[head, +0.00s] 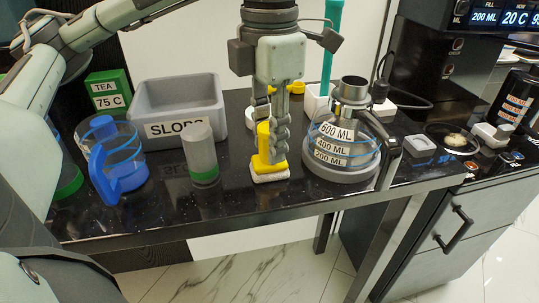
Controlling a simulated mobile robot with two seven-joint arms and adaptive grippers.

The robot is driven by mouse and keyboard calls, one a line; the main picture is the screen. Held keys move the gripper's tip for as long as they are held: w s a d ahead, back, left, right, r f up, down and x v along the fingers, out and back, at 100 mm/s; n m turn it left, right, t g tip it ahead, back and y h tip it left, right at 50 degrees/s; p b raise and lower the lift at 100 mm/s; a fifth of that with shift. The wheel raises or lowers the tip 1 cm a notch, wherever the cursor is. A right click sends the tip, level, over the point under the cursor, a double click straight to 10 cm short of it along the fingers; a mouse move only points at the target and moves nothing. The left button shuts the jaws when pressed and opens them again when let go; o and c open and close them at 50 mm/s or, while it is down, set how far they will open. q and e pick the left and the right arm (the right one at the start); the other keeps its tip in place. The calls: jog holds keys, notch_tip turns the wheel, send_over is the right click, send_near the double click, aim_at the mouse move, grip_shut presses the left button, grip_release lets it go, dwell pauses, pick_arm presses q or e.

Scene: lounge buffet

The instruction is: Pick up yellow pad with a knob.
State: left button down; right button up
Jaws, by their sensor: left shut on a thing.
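The yellow pad with a knob (263,160) is below my left gripper in the head view. It has a yellow upper part with an upright yellow knob and a pale white layer underneath. My left gripper (272,145) points straight down and is shut on the knob, with its fingers hiding part of it. The pad is at the black tabletop near the front edge; I cannot tell whether it touches the surface. My right gripper is not in view.
A glass kettle (343,150) marked in ML stands close right of the pad. A grey cylinder with a green band (200,153) and a blue-handled jug (117,172) stand left. A grey SLOPS bin (178,96) and green TEA box (108,90) are behind.

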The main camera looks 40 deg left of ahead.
pick_arm(q)
jog(key=shift+r, duration=0.1)
notch_tip(320, 180, up, 4)
jog(key=shift+s+d+r, duration=0.1)
jog(key=shift+s+r, duration=0.05)
jog(key=shift+r, duration=0.05)
jog(key=s+d+r+p, duration=0.1)
jog(key=s+d+r, duration=0.1)
jog(key=s+r, duration=0.4)
jog(key=s, duration=0.5)
jog(key=shift+d+r+p, duration=0.2)
jog(key=shift+d+p, duration=0.1)
jog(key=shift+p, duration=0.1)
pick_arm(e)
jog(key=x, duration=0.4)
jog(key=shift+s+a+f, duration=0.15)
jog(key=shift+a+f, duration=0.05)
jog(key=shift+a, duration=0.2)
